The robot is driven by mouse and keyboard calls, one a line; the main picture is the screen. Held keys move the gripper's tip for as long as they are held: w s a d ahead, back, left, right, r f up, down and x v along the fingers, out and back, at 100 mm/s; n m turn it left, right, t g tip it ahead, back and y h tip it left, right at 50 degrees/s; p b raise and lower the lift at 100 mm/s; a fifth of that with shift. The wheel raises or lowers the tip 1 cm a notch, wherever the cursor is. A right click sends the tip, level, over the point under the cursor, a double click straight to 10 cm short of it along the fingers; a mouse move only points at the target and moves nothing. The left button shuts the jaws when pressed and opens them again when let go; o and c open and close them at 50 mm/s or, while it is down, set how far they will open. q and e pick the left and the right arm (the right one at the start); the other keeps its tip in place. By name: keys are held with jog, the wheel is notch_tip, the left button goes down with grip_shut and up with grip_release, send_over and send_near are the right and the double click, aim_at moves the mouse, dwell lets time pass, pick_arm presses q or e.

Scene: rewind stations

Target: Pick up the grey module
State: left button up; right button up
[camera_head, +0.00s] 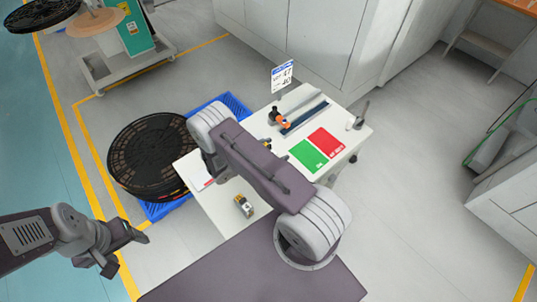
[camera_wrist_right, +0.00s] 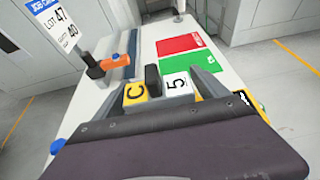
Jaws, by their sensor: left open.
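A block with a yellow face marked C (camera_wrist_right: 135,93), a white face marked 5 (camera_wrist_right: 177,83) and a dark upright part lies between the dark fingers of my right gripper (camera_wrist_right: 155,95). Whether the fingers touch it I cannot tell. In the head view my right arm hides most of this spot. A second small yellow and grey piece (camera_head: 243,206) lies on the near part of the white table; a yellow and black edge shows at the right in the wrist view. Which piece is the grey module is unclear. My left gripper (camera_head: 126,250) is open and empty, left of the table.
A green mat (camera_head: 308,156) and a red mat (camera_head: 326,142) lie on the white table (camera_head: 345,165). An orange-and-black tool (camera_head: 280,118), a blue strip (camera_head: 305,117) and a sign (camera_head: 282,76) are behind. Black reels (camera_head: 150,150) sit on a blue pallet at left.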

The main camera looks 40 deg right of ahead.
aim_at(271, 146)
jog(key=c, duration=1.4)
jog(key=shift+r, duration=0.5)
jog(key=shift+c, duration=0.2)
notch_tip(271, 146, up, 3)
jog(key=shift+f+b, duration=0.15)
jog(key=shift+b, duration=0.15)
jog(key=s+d+r+b, duration=0.1)
jog(key=s+d+r, duration=0.1)
jog(key=s+r, duration=0.5)
jog(key=s, duration=0.4)
jog(key=shift+s+d+r, duration=0.2)
jog(key=shift+s+d, duration=0.05)
